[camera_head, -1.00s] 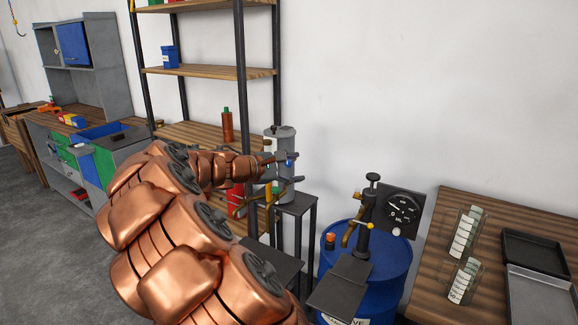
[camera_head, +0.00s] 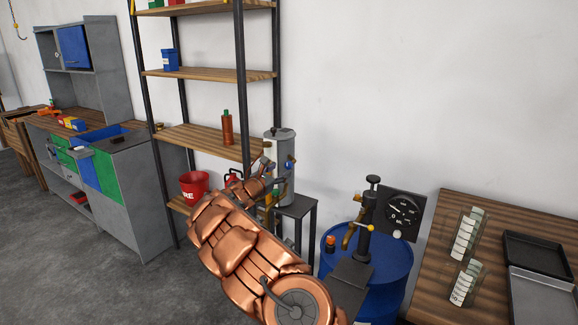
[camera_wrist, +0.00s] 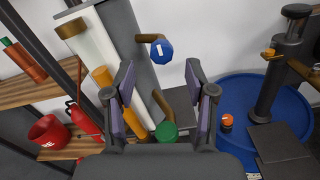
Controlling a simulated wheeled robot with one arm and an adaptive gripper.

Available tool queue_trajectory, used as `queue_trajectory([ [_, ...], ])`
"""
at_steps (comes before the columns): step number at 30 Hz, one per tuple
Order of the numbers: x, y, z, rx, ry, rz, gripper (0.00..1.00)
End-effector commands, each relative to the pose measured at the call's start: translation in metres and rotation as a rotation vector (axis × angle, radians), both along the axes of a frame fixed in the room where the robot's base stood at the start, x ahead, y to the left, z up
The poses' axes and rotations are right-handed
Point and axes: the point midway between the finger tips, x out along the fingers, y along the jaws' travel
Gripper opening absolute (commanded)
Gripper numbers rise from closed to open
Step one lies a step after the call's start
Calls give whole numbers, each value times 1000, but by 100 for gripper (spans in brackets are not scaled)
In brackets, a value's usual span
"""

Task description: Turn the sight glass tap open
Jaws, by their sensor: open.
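The grey upright tank (camera_head: 280,150) stands on a dark stand in the middle of the head view. The wrist view shows the tank (camera_wrist: 140,35) close up, with a pale upright tube (camera_wrist: 93,42) and yellow fittings (camera_wrist: 102,76) along it. A blue knob (camera_wrist: 161,51) on a brown pipe stub sits high on the tank. A green knob (camera_wrist: 166,131) on another stub sits lower. I cannot tell which part is the sight glass tap. My gripper (camera_wrist: 161,82) is open and empty, its fingers on either side of the space between the knobs. In the head view my arm hides the tank's lower left.
A blue drum (camera_head: 385,265) with a hand pump (camera_head: 370,215) and a black gauge (camera_head: 402,212) stands to the right. A shelf rack (camera_head: 205,137) stands behind left, with a red bucket (camera_head: 194,186) and fire extinguisher (camera_wrist: 83,120) low on it. A wooden table (camera_head: 440,235) is far right.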

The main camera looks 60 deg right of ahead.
Motion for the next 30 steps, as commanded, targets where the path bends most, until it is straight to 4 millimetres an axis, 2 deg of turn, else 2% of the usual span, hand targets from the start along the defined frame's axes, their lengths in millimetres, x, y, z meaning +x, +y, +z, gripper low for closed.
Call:
queue_trajectory([
  [3,-2,-14,-1,5,-2,-4,55],
  [15,1,-50,-2,6,-3,-2,55],
  [22,1,-63,0,3,-4,-3,55],
  [30,1,-66,-1,2,-2,-4,55],
])
